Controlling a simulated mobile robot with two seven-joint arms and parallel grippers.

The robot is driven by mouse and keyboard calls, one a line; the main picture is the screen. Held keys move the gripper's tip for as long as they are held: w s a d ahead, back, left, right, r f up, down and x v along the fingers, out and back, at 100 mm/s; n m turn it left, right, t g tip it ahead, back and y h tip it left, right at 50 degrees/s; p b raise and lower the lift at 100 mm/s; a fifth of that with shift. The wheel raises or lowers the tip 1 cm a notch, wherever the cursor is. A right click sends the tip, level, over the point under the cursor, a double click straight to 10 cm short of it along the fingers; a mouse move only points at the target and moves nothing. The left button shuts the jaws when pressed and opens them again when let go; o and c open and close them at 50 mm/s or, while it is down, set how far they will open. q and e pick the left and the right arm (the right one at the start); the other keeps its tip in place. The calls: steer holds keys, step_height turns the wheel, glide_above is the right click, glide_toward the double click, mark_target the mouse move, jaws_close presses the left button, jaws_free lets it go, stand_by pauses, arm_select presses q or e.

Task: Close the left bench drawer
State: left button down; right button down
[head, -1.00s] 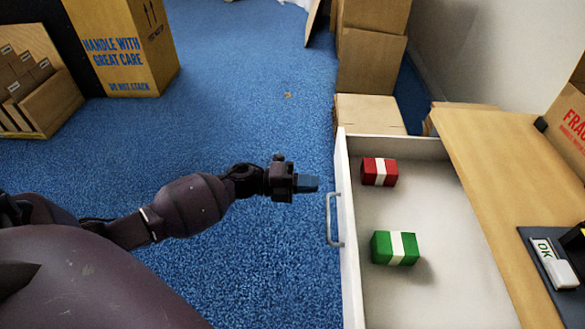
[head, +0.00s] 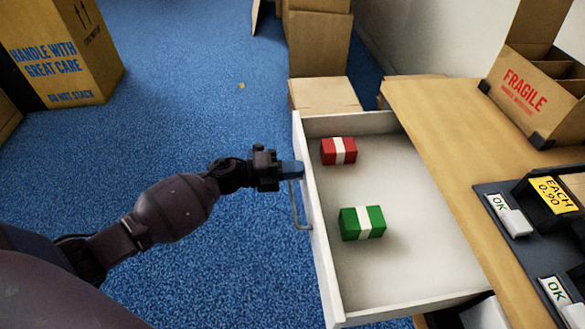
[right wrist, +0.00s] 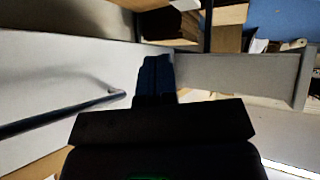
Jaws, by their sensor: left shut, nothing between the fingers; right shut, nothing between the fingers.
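The left bench drawer (head: 318,245) stands open in the head view, pulled out to the left from under the bench top. Its bar handle (head: 299,207) is on the white front panel. A red box with a white band (head: 328,152) and a green box with a white band (head: 350,225) lie inside, apart. My left gripper (head: 292,169) is shut and empty at the front panel, just above the handle in the picture; I cannot tell whether it touches. My right gripper (right wrist: 155,76) shows shut in the right wrist view, before a pale panel with a dark bar handle (right wrist: 60,112).
The wooden bench top (head: 430,125) holds a FRAGILE carton (head: 525,90) and a dark tray with labels (head: 485,188). Cartons (head: 322,93) stand behind the drawer. A large carton (head: 60,50) stands at the far left.

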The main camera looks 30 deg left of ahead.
arm_select(q)
steer(key=b+x, duration=0.1)
steer(key=x, duration=2.1)
steer(key=shift+w+d+f+b, duration=0.15)
steer(key=shift+b, duration=0.15)
steer(key=shift+w+d, duration=0.45)
steer(key=shift+d, duration=0.15)
